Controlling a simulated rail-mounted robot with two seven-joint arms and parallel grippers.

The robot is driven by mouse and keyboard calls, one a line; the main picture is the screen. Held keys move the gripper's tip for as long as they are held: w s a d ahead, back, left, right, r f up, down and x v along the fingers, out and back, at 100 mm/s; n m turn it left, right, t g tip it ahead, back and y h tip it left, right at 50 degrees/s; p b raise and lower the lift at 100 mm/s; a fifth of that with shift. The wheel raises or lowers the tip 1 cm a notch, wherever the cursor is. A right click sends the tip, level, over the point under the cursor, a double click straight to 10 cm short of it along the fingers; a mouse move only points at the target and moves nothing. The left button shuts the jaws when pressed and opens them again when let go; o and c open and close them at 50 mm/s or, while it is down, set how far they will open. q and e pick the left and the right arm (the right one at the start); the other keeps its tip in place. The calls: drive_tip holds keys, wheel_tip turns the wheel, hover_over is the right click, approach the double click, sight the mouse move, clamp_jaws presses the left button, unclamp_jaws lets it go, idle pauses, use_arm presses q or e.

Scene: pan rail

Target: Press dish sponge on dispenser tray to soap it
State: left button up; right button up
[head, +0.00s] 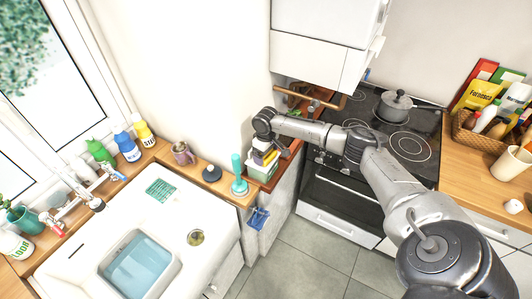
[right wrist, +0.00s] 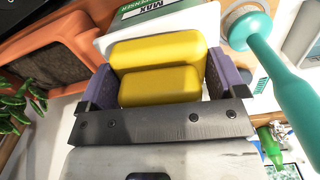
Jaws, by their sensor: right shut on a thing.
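My right gripper (head: 264,147) is over the counter corner by the wall, at the end of my outstretched right arm. In the right wrist view its purple-padded fingers (right wrist: 163,82) are shut on the yellow sponge (right wrist: 160,88). Yellow shows as two stacked blocks there; I cannot tell whether both belong to one sponge. The dispenser (right wrist: 168,8), white with a green label, lies just beyond the sponge. In the head view, the dispenser (head: 259,171) is below the gripper and partly hidden. Whether the sponge touches its tray is hidden. My left gripper is not in view.
A teal-handled brush or plunger (head: 239,178) stands close beside the dispenser; it also shows at the right of the wrist view (right wrist: 290,80). An orange planter (right wrist: 45,60) is on the other side. The sink (head: 140,262) is at left, the stove (head: 385,130) at right.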

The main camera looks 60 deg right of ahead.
idle(0.6)
drive_tip(key=shift+p, duration=0.35)
idle(0.4)
idle(0.5)
drive_tip(key=shift+r+p, duration=0.6)
drive_tip(key=shift+p, duration=0.15)
wheel_tip(320, 180, up, 4)
drive_tip(key=p, duration=0.4)
drive_tip(key=shift+r+p, duration=0.9)
drive_tip(key=shift+p, duration=0.3)
